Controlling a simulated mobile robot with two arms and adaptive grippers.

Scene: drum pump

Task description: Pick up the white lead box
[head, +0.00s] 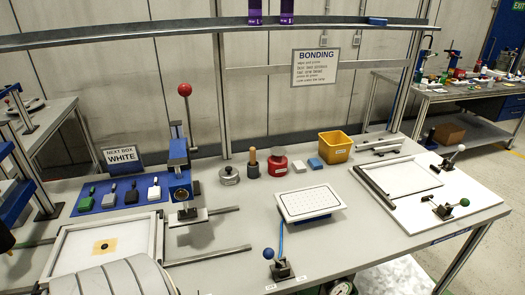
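Several small boxes with dark leads on top stand in a row on a blue mat (82,203) at the left of the bench. Neither of my grippers is in view; a grey link of my arm shows at bottom left.
A sign (122,157) behind the mat reads "NEXT BOX WHITE". A blue press (179,180) with a red-knobbed lever stands right of the mat. A white framed plate (105,240) lies in front. A white tray (310,202) and yellow bin (335,147) are further right.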

